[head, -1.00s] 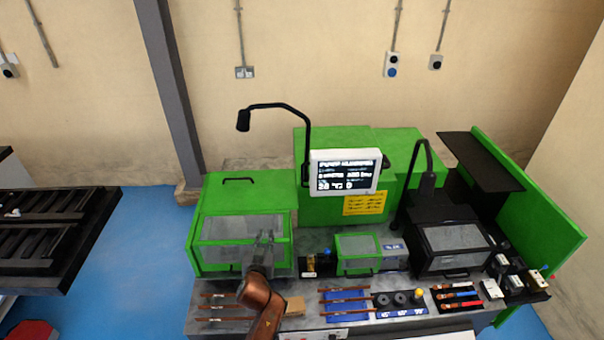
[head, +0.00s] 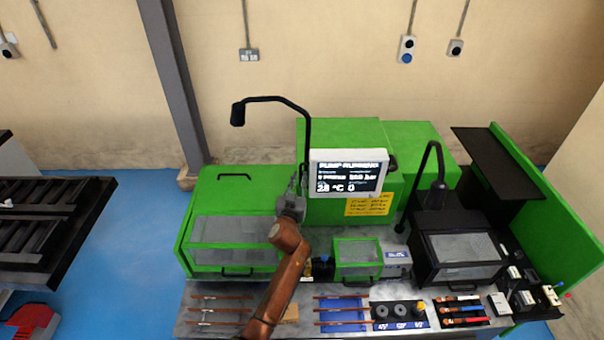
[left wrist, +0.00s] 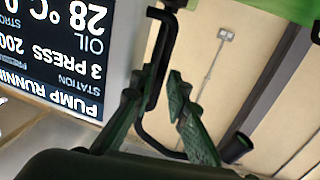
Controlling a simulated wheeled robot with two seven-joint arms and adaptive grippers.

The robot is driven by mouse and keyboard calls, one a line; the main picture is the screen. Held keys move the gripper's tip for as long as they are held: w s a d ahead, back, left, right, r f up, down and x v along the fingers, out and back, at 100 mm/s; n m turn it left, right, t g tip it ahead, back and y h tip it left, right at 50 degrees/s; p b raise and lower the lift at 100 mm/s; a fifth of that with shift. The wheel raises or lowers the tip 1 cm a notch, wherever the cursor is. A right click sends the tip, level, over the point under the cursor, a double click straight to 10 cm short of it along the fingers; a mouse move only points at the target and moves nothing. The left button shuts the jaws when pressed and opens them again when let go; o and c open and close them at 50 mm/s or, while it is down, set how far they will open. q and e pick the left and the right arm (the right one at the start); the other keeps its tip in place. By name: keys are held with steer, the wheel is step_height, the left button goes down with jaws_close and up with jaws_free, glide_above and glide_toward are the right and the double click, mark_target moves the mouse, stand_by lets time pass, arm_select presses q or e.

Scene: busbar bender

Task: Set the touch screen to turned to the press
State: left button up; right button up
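The touch screen (head: 348,174) is a white-framed panel with a dark display, standing upright above the green machine; its text faces my head camera. In the left wrist view the screen (left wrist: 58,55) fills the upper left, upside down. My left gripper (head: 298,183) is at the screen's left edge. In the left wrist view its two green fingers (left wrist: 155,88) are apart. A black bar-like handle (left wrist: 160,55) beside the screen runs down towards the gap between them, nearer the left finger. I cannot tell whether they touch. My right gripper is not in view.
A black lamp on a curved arm (head: 275,99) rises just left of the screen, close to my left gripper. A second black lamp (head: 438,190) stands to the right. The green press covers (head: 235,200) and a bench with copper bars (head: 222,310) lie below.

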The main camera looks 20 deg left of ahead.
arm_select(q)
steer(key=shift+x, duration=1.2)
jaws_close()
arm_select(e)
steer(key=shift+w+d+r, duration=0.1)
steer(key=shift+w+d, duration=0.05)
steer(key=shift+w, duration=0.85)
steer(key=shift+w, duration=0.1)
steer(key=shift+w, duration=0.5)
